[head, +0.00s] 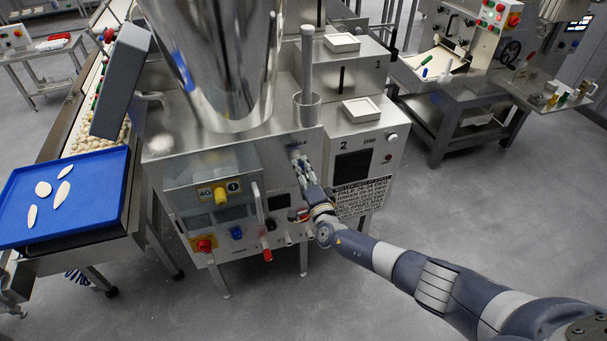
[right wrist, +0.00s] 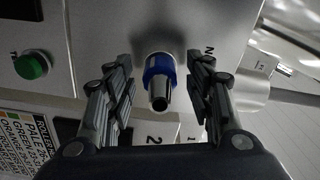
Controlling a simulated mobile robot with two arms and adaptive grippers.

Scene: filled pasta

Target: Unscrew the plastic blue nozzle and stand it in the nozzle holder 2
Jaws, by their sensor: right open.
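The blue nozzle (right wrist: 159,69) shows in the right wrist view as a blue collar with a metal tip, fixed to the machine's metal face. My right gripper (right wrist: 160,62) is open, with one finger on each side of the nozzle and a visible gap to both. A square white holder (head: 362,110) sits on top of the lower step, whose front is marked 2. It looks empty. My left gripper is not in view.
Another square white holder (head: 341,42) sits on the higher step marked 1. A tall steel hopper (head: 215,60) stands left of my gripper. A blue tray (head: 75,215) with dough pieces lies at left.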

